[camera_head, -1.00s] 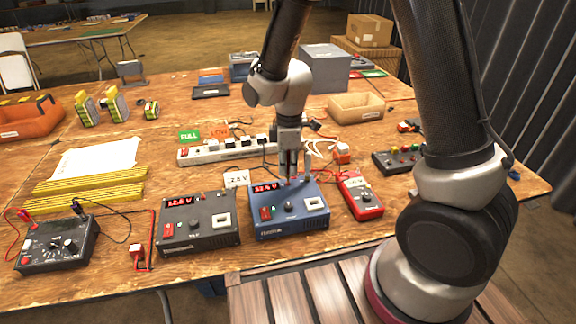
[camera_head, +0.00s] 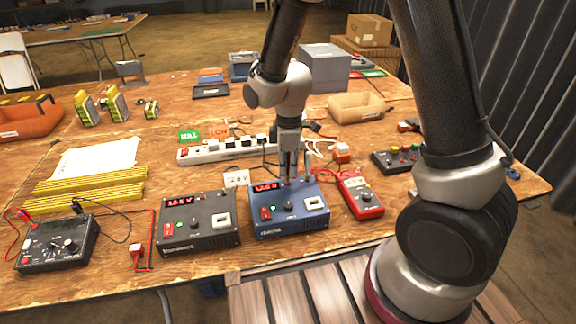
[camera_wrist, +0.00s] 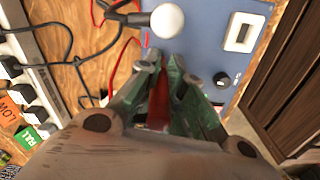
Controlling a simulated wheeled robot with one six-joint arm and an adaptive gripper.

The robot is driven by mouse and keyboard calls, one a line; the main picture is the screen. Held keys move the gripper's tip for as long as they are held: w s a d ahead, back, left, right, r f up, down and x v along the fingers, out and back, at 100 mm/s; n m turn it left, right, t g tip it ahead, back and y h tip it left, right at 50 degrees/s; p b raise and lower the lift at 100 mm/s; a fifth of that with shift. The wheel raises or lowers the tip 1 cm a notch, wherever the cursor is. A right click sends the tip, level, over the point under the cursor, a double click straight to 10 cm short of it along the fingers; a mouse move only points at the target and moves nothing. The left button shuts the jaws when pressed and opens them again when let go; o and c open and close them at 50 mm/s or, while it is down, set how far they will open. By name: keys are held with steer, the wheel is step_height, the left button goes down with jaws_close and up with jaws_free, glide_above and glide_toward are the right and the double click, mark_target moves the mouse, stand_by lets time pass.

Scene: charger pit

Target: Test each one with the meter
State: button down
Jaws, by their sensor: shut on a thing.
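My gripper (camera_head: 290,178) points down at the back edge of the blue unit (camera_head: 290,227), which has a lit red display, a knob and a white switch. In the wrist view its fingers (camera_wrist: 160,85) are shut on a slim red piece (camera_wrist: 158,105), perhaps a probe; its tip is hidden. I cannot tell whether it touches the unit. A dark grey unit (camera_head: 199,240) with a lit display stands to the left. A red handheld meter (camera_head: 360,196) lies to the right, and a black meter with leads (camera_head: 58,243) is at far left. The display digits are hard to read.
A white power strip (camera_head: 205,156) with plugs and cables lies behind the units. Green FULL (camera_head: 189,136) and orange LOW (camera_head: 218,132) cards stand behind it. A button box (camera_head: 396,160) is at right.

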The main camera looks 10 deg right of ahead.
steer(key=shift+f, duration=0.7)
stand_by(0.8)
steer(key=c, duration=1.1)
jaws_free()
steer(key=shift+c, duration=0.2)
steer(key=shift+r, duration=3.8)
